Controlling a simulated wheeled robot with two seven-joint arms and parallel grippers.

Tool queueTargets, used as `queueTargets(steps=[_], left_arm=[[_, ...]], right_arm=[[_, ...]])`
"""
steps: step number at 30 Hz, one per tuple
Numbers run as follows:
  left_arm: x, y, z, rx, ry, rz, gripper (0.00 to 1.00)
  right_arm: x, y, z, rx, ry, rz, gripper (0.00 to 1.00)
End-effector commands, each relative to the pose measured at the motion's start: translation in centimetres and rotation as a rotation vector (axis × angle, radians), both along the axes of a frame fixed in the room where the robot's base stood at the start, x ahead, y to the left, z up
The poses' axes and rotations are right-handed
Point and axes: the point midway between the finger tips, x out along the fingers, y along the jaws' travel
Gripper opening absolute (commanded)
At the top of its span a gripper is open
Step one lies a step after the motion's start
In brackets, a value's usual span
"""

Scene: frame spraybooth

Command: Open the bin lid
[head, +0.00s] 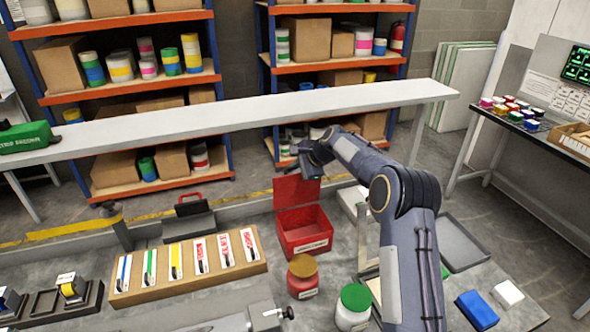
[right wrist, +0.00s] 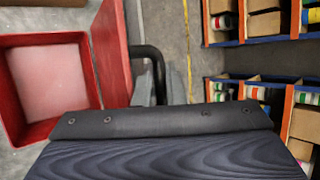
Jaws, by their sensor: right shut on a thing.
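The red bin (head: 305,243) stands on the bench in the middle of the head view, and its inside shows. Its red lid (head: 296,190) stands raised, roughly upright, along the bin's back edge. In the right wrist view the bin (right wrist: 12,85) is at the left, open with a pale floor, and the lid (right wrist: 116,55) is beside it, seen steeply. A black bent handle (right wrist: 153,62) sticks out from the lid. My right gripper (head: 309,168) is at the lid's upper right, shut on the handle; its grip is partly hidden. My left gripper is not in view.
A red-and-brown jar (head: 303,278) and a green-capped jar (head: 354,305) stand in front of the bin. A wooden tool holder (head: 190,268) is to its left. A long white bench (head: 250,115) and shelves are behind. A grey tray (head: 462,243) lies right.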

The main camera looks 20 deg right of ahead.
Motion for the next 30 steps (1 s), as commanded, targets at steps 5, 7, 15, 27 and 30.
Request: queueTargets(steps=[5,7,15,27,30], left_arm=[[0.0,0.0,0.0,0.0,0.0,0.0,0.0],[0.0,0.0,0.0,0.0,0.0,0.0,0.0],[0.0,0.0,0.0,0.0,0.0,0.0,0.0],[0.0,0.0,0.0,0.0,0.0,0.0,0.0],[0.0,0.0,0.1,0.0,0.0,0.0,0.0]], right_arm=[[0.5,0.1,0.6,0.011,-0.02,-0.014,0.19],[0.5,0.1,0.5,0.011,-0.018,-0.015,0.19],[0.2,0.0,0.5,0.01,-0.014,-0.015,0.19],[-3.5,-2.7,5.7,0.004,-0.029,-0.015,0.19],[-4.2,-3.0,6.3,0.004,-0.026,-0.011,0.19]])
